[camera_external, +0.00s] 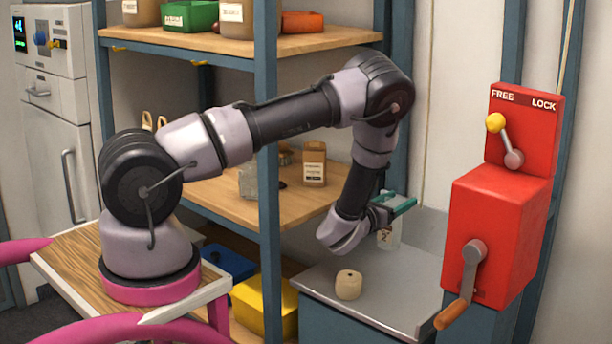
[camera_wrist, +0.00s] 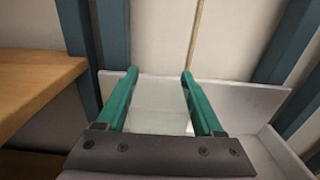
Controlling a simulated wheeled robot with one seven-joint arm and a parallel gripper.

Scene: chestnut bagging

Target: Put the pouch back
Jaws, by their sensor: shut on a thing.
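My gripper (camera_external: 400,204) has green fingers and is shut on a pale, whitish pouch (camera_external: 389,237) with a small dark mark. The pouch hangs below the fingers, above the grey tray (camera_external: 400,295), and looks clear of the tray floor. In the wrist view, the pale pouch (camera_wrist: 158,108) fills the gap between the two green fingers (camera_wrist: 158,78). Part of the pouch is hidden by the fingers and wrist in the outside view.
A red crank box (camera_external: 500,235) with a FREE/LOCK lever stands right. A cord hangs behind.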

